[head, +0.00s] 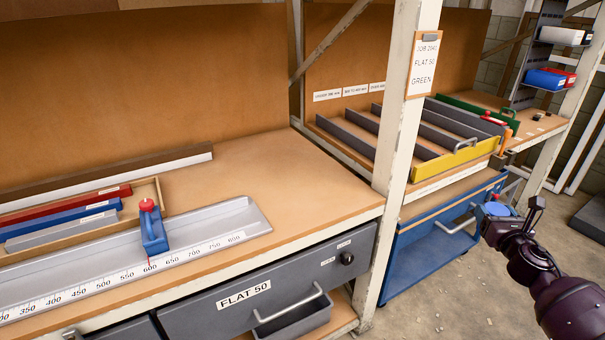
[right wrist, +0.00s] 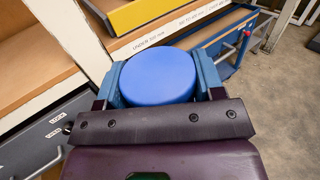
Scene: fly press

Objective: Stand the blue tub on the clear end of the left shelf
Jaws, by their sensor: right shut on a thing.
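The blue tub (right wrist: 158,77) shows as a round blue top in the right wrist view. It sits between the two fingers of my right gripper (head: 496,211), which is shut on it. In the head view the tub (head: 496,208) is a small blue patch at the gripper, held over the floor side of the blue cabinet. The left bench shelf (head: 320,190) is a wooden top whose right end is bare, up to the cream post. My left gripper is not in view.
The left shelf's other end holds a grey ruler tray (head: 190,235), a blue-and-red clamp (head: 152,228) and coloured bars. A cream post (head: 402,130) stands between the left shelf and a yellow-fronted divided rack (head: 460,158). A blue cabinet (head: 430,245) is below the rack. Floor at right is open.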

